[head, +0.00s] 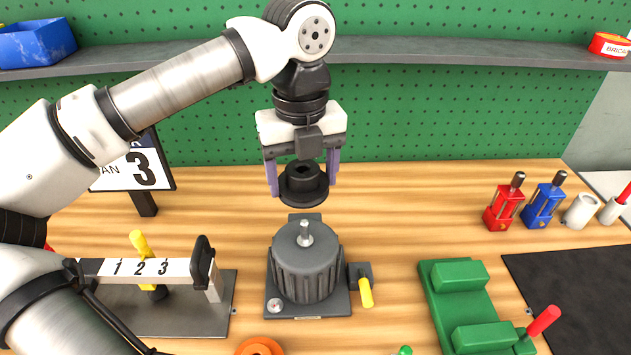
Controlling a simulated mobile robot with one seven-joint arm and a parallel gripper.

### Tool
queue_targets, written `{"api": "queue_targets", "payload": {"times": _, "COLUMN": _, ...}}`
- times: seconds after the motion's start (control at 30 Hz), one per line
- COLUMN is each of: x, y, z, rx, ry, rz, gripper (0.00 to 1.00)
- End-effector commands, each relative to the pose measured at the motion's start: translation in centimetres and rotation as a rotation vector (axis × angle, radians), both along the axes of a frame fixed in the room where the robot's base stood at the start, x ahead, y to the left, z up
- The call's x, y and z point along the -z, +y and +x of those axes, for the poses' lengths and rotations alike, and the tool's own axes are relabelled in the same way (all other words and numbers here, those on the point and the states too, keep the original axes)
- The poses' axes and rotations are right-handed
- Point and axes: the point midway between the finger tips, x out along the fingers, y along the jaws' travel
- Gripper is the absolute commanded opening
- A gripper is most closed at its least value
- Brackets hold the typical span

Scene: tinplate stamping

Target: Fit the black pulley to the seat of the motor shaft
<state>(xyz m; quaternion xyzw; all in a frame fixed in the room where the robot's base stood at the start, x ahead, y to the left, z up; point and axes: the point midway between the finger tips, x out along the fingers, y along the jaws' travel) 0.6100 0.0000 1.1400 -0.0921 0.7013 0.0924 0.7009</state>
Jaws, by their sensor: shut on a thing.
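The black pulley (303,186) is between the two purple fingers of my gripper (302,176), which is shut on it. The pulley looks about level, with its wide flange at the bottom. It hangs in the air above the motor and apart from it. The grey ribbed motor (306,268) stands upright on a dark base plate. Its pale metal shaft (304,232) points up from the top, and in the picture it lies just below the pulley. The exact sideways alignment of pulley and shaft cannot be told from this one view.
A yellow-handled clamp (365,290) sits at the motor's right. A numbered fixture (140,268) stands at left, a green fixture (460,300) at right. Red (505,203) and blue (545,201) tools stand at back right. An orange ring (260,347) lies at the front edge.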

Motion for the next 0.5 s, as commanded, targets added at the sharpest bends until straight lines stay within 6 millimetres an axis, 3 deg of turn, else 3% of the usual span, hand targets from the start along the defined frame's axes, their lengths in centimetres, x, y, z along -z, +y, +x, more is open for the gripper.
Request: {"api": "queue_targets", "payload": {"times": 0.5, "x": 0.74, "y": -0.06, "z": -0.04, "rx": 0.002, "ry": -0.001, "rz": -0.002, "gripper": 0.27}}
